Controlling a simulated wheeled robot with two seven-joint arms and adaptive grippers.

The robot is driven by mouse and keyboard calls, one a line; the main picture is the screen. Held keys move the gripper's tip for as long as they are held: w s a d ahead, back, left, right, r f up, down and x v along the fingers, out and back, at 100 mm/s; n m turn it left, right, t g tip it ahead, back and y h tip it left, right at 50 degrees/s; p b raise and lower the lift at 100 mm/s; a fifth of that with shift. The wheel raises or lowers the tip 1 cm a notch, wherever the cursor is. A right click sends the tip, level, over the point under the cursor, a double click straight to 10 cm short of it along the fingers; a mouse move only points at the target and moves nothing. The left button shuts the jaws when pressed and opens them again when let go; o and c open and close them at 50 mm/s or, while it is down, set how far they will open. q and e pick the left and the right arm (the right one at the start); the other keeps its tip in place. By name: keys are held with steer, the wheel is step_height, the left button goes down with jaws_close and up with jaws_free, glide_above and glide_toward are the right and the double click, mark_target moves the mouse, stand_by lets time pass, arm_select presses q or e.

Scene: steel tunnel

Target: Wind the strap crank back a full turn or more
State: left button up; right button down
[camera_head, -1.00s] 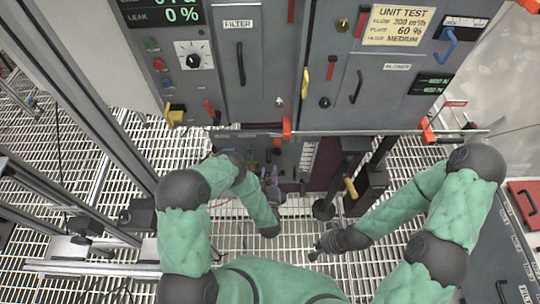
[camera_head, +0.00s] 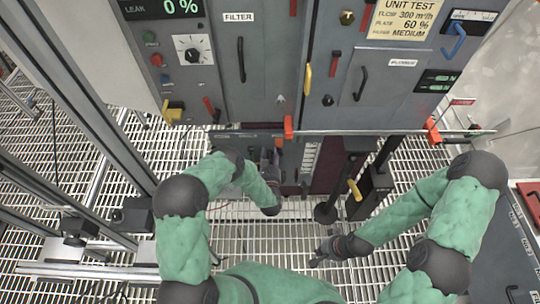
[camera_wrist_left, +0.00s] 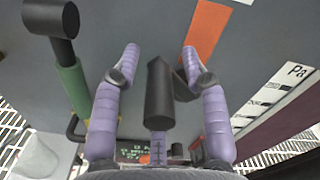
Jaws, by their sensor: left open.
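In the left wrist view a dark cylindrical handle (camera_wrist_left: 159,95) stands between the two purple fingers of my left gripper (camera_wrist_left: 160,62). It looks like the crank's grip, but I cannot tell for sure. The fingers are open on either side of it, with a gap showing. In the head view my left gripper (camera_head: 268,168) is small and partly hidden, reaching in under the cabinet's front bar. My right gripper (camera_head: 320,250) hangs over the grating, apart from the cabinet; its finger opening is unclear. The strap is not clearly visible.
A bar with orange clips (camera_head: 288,127) crosses the cabinet front above my left gripper. A black post with a yellow handle (camera_head: 354,189) stands to the right. In the left wrist view a green-sleeved dark handle (camera_wrist_left: 72,85) is at the left. Open grating lies below.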

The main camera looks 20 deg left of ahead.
arm_select(q)
steer(key=shift+w, duration=0.25)
jaws_close()
stand_by(0.3)
